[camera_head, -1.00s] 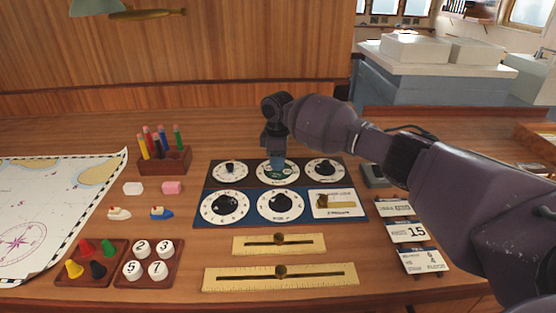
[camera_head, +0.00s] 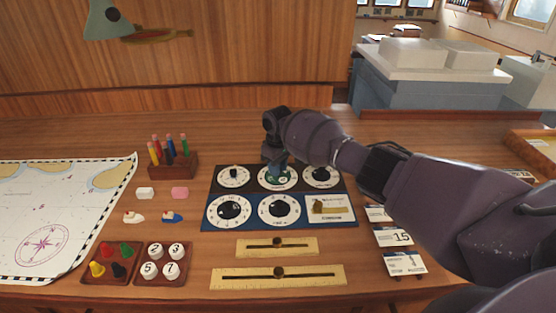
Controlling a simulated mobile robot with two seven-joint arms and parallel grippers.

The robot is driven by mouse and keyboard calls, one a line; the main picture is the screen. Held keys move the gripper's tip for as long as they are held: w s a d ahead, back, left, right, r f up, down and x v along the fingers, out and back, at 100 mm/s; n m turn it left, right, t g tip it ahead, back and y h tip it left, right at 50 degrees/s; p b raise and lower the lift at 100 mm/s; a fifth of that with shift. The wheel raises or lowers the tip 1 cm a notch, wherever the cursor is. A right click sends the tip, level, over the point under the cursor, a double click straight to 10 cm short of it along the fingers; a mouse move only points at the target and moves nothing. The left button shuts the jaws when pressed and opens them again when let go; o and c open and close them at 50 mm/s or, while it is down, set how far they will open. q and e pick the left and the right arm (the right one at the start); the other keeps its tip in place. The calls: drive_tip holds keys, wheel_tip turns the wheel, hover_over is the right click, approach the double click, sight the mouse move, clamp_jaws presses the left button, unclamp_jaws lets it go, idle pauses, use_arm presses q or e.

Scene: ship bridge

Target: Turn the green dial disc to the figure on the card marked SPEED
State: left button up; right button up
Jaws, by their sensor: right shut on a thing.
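The green dial disc (camera_head: 279,181) is the middle dial in the top row of the dark panel. It has a green centre and a white ring with marks too small to read. My right gripper (camera_head: 276,168) comes down on it from above and is shut on its knob, which the fingers mostly hide. Cards (camera_head: 401,237) stand in a column at the right; the middle one shows 15. Their headings are too small to read, so I cannot tell which is marked SPEED. My left gripper is not in view.
Other dials with black knobs (camera_head: 229,209) surround the green one. Brass-knobbed rulers (camera_head: 278,276) lie in front. Trays of pegs (camera_head: 109,263) and numbered discs (camera_head: 163,263), a pen block (camera_head: 173,164) and a chart (camera_head: 60,215) are at left. My right arm crosses the right side.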

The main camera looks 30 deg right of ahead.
drive_tip(key=shift+m+p, duration=0.5)
drive_tip(key=shift+m, duration=0.1)
drive_tip(key=o, duration=0.9)
drive_tip(key=shift+o, duration=0.2)
wheel_tip(320, 180, up, 11)
drive_tip(key=shift+b, duration=0.35)
drive_tip(key=shift+f, duration=0.15)
